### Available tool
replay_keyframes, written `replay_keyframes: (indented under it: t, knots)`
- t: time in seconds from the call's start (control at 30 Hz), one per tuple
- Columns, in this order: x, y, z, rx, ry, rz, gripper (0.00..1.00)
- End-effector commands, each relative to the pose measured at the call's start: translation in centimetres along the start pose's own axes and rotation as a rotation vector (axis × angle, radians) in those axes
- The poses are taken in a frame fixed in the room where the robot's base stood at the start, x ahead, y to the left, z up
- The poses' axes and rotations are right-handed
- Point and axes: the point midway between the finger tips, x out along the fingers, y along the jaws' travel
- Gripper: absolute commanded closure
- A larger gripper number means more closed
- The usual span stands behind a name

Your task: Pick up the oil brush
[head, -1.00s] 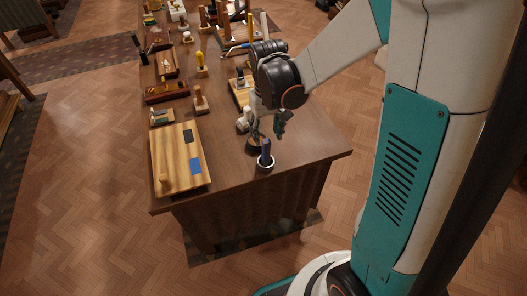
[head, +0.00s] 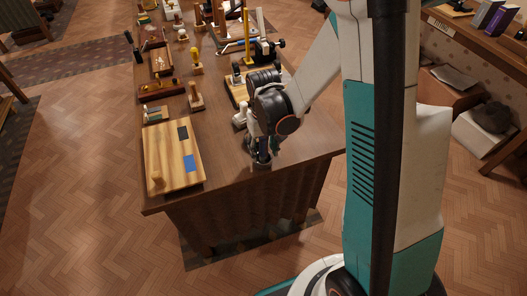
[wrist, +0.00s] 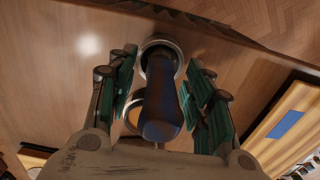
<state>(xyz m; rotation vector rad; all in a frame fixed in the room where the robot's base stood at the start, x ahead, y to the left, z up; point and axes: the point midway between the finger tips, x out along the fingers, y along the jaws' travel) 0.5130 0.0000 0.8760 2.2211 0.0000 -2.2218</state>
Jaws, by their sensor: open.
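What looks like the oil brush (wrist: 162,105) is a thick dark blue handle, standing in a round metal-rimmed cup (wrist: 160,43) near the table's front corner. In the wrist view the handle lies between the two green-padded fingers of my gripper (wrist: 165,95), with a visible gap on each side. My gripper is open around it. In the head view my gripper (head: 262,148) is low over the cup (head: 261,166) and hides most of the brush. The brush's lower end is hidden in the cup.
A second round container (wrist: 130,114) is partly hidden behind the handle. A light wooden board (head: 172,160) with a blue patch lies left of my gripper. Several stamps and small wooden items crowd the table (head: 226,165) farther back. The table's front edge is close.

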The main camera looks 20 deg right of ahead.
Motion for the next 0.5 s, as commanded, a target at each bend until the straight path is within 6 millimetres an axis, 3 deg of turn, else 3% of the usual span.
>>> replay_keyframes:
  t: [0.13, 0.33, 0.5]
  knots:
    - [-0.12, 0.00, 0.01, 0.000, 0.000, 0.000, 0.55]
    - [-0.13, 0.00, 0.01, 0.000, 0.000, 0.000, 1.00]
    - [-0.13, 0.00, 0.01, 0.000, 0.000, 0.000, 1.00]
